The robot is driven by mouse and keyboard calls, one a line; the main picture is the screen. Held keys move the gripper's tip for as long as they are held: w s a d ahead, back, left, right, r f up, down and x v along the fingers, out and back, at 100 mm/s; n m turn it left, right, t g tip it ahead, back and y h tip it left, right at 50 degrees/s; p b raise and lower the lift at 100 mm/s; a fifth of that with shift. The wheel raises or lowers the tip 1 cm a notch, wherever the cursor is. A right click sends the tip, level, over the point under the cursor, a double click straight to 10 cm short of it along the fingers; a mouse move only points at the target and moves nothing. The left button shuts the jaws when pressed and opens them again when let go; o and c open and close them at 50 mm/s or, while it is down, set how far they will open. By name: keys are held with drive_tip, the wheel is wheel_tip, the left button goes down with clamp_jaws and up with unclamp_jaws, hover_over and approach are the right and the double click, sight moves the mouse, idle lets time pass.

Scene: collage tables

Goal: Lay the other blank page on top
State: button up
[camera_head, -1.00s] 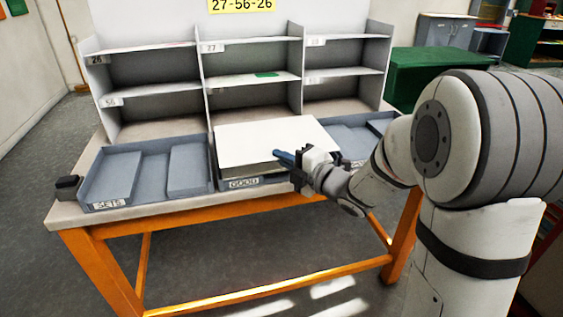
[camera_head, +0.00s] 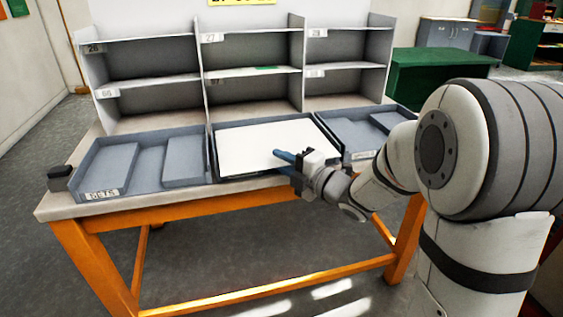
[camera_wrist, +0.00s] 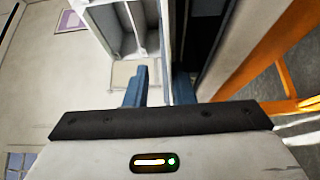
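A white blank page (camera_head: 265,142) lies flat over the middle tray (camera_head: 217,166) on the table, covering most of its inside. Whether another page lies beneath it cannot be seen. My gripper (camera_head: 284,156) is at the page's front right edge, with a blue finger over its top surface. In the wrist view, the two blue fingers (camera_wrist: 159,90) stand apart, with a gap between them. A thin pale edge, probably the page (camera_wrist: 164,45), runs between them, closer to the right finger.
A grey shelf unit (camera_head: 205,90) rises behind the trays. A small dark box (camera_head: 60,177) stands at the table's left corner.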

drive_tip(key=shift+o, duration=0.4)
drive_tip(key=p+v, duration=0.1)
drive_tip(key=v, duration=0.7)
